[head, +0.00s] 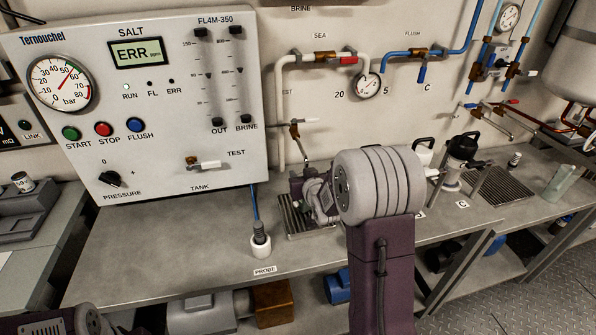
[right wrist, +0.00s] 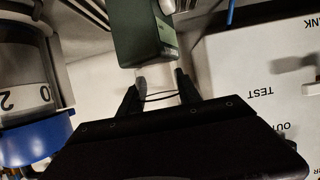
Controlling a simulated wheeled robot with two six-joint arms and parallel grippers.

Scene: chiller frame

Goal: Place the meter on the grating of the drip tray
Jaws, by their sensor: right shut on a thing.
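In the right wrist view, my right gripper (right wrist: 160,84) is shut on the meter (right wrist: 146,34), a dark green box with a pale end between the fingertips. In the head view, my right gripper (head: 305,190) is small and dark, partly covered by my own wrist, and the meter cannot be made out. It is over or close to a grated drip tray (head: 296,229) on the bench below the test tap. My arm hides part of that tray. Whether the meter touches the grating cannot be told. My left gripper is out of view.
The control panel (head: 150,165) stands left of the tray. A white probe holder (head: 260,246) with a blue cable is at the bench front. A second grating (head: 503,187) and a black-topped device (head: 461,155) are farther right. The bench front-left (head: 150,260) is clear.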

